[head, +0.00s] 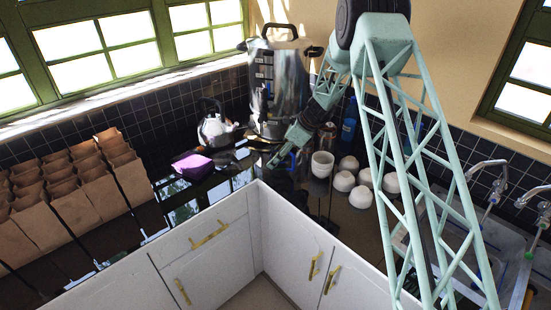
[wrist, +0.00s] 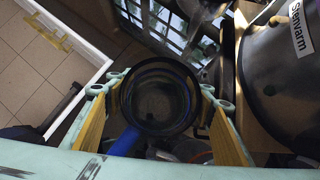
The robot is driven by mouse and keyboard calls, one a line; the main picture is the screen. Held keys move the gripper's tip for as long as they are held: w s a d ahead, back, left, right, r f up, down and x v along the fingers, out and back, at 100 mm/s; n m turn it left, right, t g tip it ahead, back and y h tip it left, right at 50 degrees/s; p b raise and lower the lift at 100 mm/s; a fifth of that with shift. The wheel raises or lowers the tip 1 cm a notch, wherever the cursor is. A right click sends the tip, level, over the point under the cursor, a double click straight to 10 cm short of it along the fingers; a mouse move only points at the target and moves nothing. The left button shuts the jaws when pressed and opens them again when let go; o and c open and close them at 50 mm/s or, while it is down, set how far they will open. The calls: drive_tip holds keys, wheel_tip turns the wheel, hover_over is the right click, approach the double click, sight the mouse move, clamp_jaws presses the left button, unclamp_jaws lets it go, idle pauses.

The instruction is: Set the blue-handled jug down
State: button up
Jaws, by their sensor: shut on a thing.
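My gripper (wrist: 160,98) is shut on the blue-handled jug (wrist: 158,72), with one finger on each side of its round body. In the wrist view I look down into the jug's dark open mouth, and its blue handle (wrist: 124,143) points to the lower left. In the head view my gripper (head: 290,148) is over the dark counter near the inner corner, and a bit of the blue handle (head: 281,154) shows beside it. The jug's body is hard to make out there against the dark counter. I cannot tell whether its base touches the counter.
A large steel urn (head: 277,85) stands behind my gripper; a kettle (head: 215,128) and purple block (head: 192,166) are to the left. Paper bags (head: 75,190) fill the far left.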

idle(0.3)
drive_tip(key=o, duration=0.9)
drive_tip(key=shift+f, duration=0.1)
drive_tip(key=v, duration=1.2)
drive_tip(key=shift+r, duration=0.25)
idle(0.3)
